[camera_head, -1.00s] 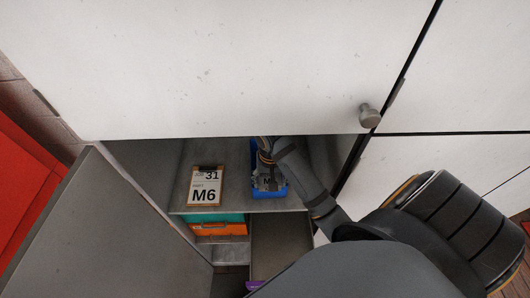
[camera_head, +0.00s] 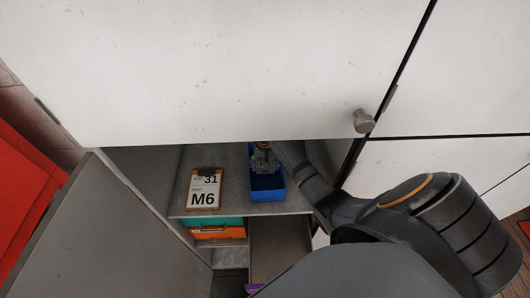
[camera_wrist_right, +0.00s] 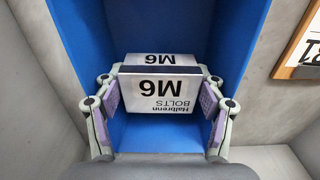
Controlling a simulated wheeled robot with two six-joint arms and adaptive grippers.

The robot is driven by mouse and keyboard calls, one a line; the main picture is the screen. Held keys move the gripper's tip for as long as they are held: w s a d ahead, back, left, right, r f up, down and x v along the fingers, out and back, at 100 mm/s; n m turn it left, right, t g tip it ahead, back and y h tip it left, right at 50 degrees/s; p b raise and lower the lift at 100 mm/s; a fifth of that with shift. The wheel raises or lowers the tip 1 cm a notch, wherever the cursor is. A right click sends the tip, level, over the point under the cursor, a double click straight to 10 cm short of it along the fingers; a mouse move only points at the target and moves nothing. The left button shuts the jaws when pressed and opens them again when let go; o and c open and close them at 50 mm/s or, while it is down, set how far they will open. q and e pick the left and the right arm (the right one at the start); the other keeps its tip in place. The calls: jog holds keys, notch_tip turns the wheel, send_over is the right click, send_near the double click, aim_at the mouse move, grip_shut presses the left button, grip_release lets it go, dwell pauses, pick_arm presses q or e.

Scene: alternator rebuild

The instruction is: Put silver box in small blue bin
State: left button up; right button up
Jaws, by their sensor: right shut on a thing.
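The silver box (camera_wrist_right: 160,92), labelled "M6 Hallbrenn BOLTS", sits between the purple-padded fingers of my right gripper (camera_wrist_right: 158,103) in the right wrist view. My right gripper is shut on it. The small blue bin (camera_wrist_right: 85,32) shows around and below the box, its walls on both sides. I cannot tell whether the box touches the bin floor. In the head view the blue bin (camera_head: 268,190) stands on the cabinet shelf, and my right gripper (camera_head: 262,160) is at its far end. The box is hard to make out there. My left gripper is in neither view.
A clipboard sign reading "M6" (camera_head: 205,188) stands left of the bin on the grey shelf (camera_head: 232,178). Teal and orange bins (camera_head: 218,233) are below. A white cabinet panel (camera_head: 220,70) overhangs the opening. A grey door (camera_head: 75,230) stands open at left.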

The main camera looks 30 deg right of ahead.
jog(key=shift+w+d+f, duration=0.45)
jog(key=shift+w+f, duration=0.35)
jog(key=shift+w, duration=0.05)
jog(key=shift+s, duration=0.1)
jog(key=shift+f, duration=0.15)
jog(key=o, duration=1.5)
jog(key=shift+f, duration=0.1)
jog(key=shift+r, duration=0.4)
notch_tip(320, 180, up, 7)
jog(key=shift+r+b, duration=0.15)
jog(key=shift+b, duration=0.65)
jog(key=shift+s+a, duration=0.1)
